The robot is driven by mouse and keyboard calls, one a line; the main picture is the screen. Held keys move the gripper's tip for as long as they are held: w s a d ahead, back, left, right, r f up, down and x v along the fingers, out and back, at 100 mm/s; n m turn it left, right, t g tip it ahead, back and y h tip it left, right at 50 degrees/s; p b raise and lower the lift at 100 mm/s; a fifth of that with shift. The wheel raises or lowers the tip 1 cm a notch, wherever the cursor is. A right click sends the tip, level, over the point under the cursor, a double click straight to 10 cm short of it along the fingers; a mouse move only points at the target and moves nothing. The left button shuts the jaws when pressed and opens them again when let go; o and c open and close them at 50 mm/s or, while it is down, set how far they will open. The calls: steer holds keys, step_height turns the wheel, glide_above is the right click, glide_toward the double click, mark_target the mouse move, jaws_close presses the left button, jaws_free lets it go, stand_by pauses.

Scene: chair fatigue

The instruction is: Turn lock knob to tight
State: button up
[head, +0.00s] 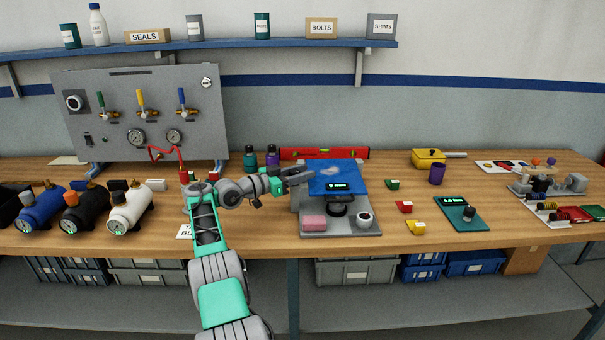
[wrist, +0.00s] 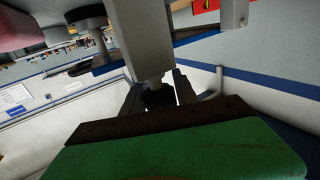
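A test rig with a grey base (head: 312,224) stands mid-bench. It carries a blue top (head: 338,171), a green-lit display (head: 337,187) and a dark round part (head: 337,210) below it. My gripper (head: 303,177) is at the rig's upper left, close to the blue top's left edge. In the wrist view my gripper (wrist: 158,97) has its fingers either side of a small dark part, at the end of a grey post (wrist: 144,40). I cannot tell whether this part is the lock knob, or whether the fingers touch it. No knob marking is readable.
A gauge panel (head: 105,157) and several cylinders stand left.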

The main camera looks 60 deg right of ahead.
steer(key=o, duration=0.3)
steer(key=shift+o, duration=0.2)
steer(key=shift+f+b, duration=0.15)
steer(key=shift+b, duration=0.45)
